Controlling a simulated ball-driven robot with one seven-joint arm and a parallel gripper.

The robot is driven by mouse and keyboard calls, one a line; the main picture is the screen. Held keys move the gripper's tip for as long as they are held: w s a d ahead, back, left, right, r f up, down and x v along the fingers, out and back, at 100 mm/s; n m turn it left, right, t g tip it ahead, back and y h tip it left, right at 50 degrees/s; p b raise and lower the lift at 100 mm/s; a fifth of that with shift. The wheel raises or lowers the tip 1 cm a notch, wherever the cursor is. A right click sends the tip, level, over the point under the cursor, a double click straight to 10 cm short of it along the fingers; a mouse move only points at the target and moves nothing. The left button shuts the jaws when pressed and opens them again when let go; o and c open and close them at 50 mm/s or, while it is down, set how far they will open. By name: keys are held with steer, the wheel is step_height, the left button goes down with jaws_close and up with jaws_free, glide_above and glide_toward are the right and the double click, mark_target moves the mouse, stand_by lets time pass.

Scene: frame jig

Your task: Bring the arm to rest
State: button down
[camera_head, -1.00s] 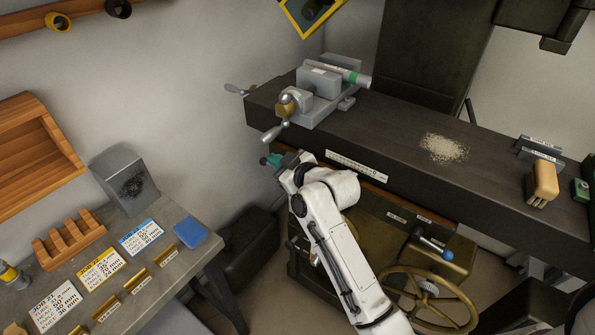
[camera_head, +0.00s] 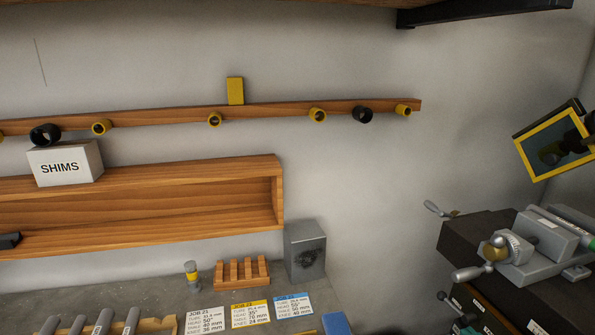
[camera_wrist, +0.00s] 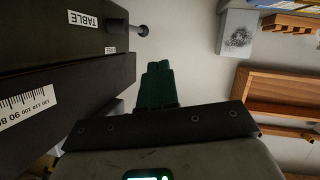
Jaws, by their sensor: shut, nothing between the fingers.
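My gripper (camera_wrist: 157,84) shows in the wrist view with its green fingers together and nothing between them. It is beside the dark machine table (camera_wrist: 50,90), which carries a scale and a label reading TABLE. I cannot tell the exact gap between them. The rest of my arm is not clearly seen in the head view. There, the grey vise (camera_head: 540,250) sits on the machine table at the right, with a green-banded tube end at the picture's edge.
A grey bench (camera_head: 190,295) below the wooden shelf (camera_head: 130,205) holds job cards, a slotted wooden rack (camera_head: 241,272), and a grey box (camera_head: 306,250). A white SHIMS box (camera_head: 66,163) stands above. A gap separates bench and machine. A yellow-framed screen (camera_head: 553,145) hangs at right.

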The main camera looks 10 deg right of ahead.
steer(key=s+a+f+g+y, duration=0.2)
steer(key=s+a+f+g, duration=0.15)
steer(key=a+f, duration=0.4)
steer(key=s+a+f+g, duration=0.3)
steer(key=s+f+g, duration=0.1)
steer(key=s, duration=0.6)
steer(key=s+a+f+m+g, duration=0.1)
steer(key=s+a+f+g, duration=0.2)
steer(key=s, duration=0.7)
step_height(320, 180, down, 2)
steer(key=shift+s+f+m+g, duration=0.2)
steer(key=shift+m+g, duration=0.1)
steer(key=shift+g, duration=0.85)
